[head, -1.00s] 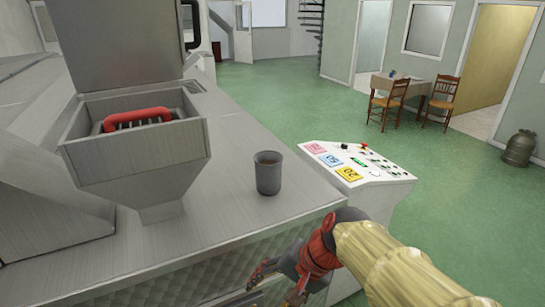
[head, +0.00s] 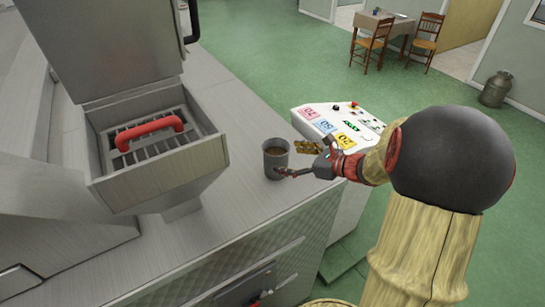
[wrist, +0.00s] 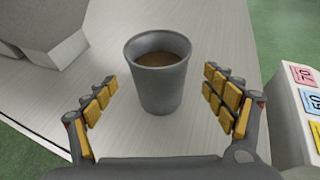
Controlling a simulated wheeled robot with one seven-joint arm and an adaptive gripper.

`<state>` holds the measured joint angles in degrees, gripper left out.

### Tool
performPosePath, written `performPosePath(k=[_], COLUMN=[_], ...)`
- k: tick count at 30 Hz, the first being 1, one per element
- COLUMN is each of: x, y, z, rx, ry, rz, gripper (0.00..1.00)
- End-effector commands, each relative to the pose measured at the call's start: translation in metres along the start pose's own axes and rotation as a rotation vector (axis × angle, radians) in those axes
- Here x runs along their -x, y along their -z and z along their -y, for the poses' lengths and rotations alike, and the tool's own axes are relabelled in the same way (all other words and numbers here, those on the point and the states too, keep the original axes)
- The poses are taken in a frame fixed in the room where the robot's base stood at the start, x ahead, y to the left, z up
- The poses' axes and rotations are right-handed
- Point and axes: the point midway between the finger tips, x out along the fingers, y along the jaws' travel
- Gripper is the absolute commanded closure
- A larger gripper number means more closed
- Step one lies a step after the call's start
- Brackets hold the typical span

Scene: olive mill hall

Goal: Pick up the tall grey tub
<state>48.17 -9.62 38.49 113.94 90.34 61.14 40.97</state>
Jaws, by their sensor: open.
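The tall grey tub (head: 275,160) stands upright on the grey metal worktop, to the right of the hopper, with something brown inside it. In the wrist view the tub (wrist: 160,90) stands ahead, between the two fingers but a little beyond their tips. My gripper (head: 294,160) is open and empty, reaching toward the tub from the right. In the wrist view my gripper (wrist: 160,88) has its yellow-padded fingers spread to either side of the tub, with gaps on both sides.
A metal hopper (head: 200,150) with a red-handled grate (head: 150,132) stands left of the tub. A white control panel (head: 325,118) with coloured labels stands close on the right. The worktop (head: 240,205) in front of the tub is clear.

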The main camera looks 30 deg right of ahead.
Motion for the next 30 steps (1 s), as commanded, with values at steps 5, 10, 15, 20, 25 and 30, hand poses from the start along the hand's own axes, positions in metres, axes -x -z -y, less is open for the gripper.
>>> performPosePath(k=[5,10,15,20,25,30], x=[-0.019,-0.044,-0.058,-0.059,-0.058,-0.058], y=[0.002,0.005,0.006,0.006,0.006,0.006], z=[-0.002,-0.002,-0.002,-0.001,-0.001,-0.001], rx=[-0.001,0.001,0.003,0.003,0.003,0.003], ry=[-0.005,-0.005,-0.003,-0.002,-0.002,-0.002], rz=[-0.001,-0.001,-0.002,-0.002,-0.002,-0.001], gripper=[0.16,0.16,0.16,0.16,0.22,0.32])
